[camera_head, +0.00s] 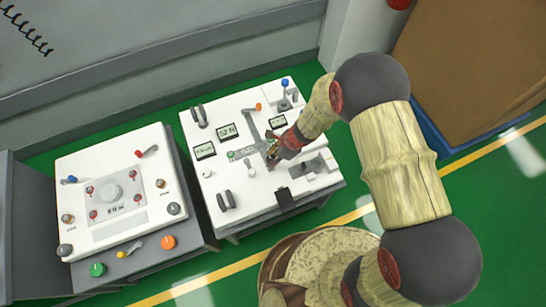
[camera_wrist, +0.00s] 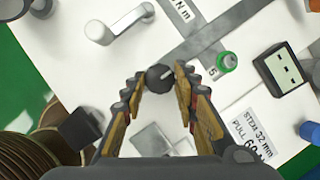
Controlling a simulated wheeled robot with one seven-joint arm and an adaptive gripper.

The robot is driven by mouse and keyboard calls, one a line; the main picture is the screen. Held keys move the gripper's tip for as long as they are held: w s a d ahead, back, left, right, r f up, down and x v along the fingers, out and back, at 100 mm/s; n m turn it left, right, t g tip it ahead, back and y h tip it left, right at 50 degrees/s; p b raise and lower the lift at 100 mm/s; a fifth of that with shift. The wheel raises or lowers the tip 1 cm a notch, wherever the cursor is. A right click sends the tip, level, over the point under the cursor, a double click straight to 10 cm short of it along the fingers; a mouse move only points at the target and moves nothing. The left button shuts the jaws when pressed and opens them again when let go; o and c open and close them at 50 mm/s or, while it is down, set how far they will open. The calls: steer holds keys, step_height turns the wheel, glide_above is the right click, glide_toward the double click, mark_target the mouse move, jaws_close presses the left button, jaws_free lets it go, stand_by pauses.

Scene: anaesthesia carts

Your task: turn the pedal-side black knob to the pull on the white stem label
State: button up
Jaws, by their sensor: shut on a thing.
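The black knob (camera_wrist: 160,78) is round with a pale mark on its top, on the white cart top. My gripper (camera_wrist: 160,88) is shut on it, one finger on each side. The white stem label (camera_wrist: 252,137) lies right of the fingers in the wrist view and reads "STEM 32 mm" and "PULL 60", its end partly hidden. In the head view my gripper (camera_head: 271,158) is over the middle of the right cart (camera_head: 225,182) and hides the knob.
A grey lever handle (camera_wrist: 122,22), a green-ringed part (camera_wrist: 227,62) and a small display (camera_wrist: 282,69) stand around the knob. A black block (camera_wrist: 84,131) is at lower left. A second cart (camera_head: 80,165) stands left. Green floor lies around both.

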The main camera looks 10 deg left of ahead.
steer(key=c, duration=0.4)
steer(key=n+p, duration=0.1)
steer(key=n, duration=0.1)
steer(key=n+g+p, duration=0.1)
steer(key=n, duration=0.1)
steer(key=shift+w+g+p, duration=0.2)
steer(key=shift+g+p, duration=0.1)
steer(key=n+g+h+p, duration=0.1)
steer(key=n, duration=0.3)
steer(key=shift+w+a, duration=0.1)
steer(key=shift+n+g+h+p, duration=0.45)
steer(key=shift+n+g, duration=0.25)
steer(key=shift+n, duration=1.1)
steer(key=shift+w+a, duration=0.1)
steer(key=o, duration=1.2)
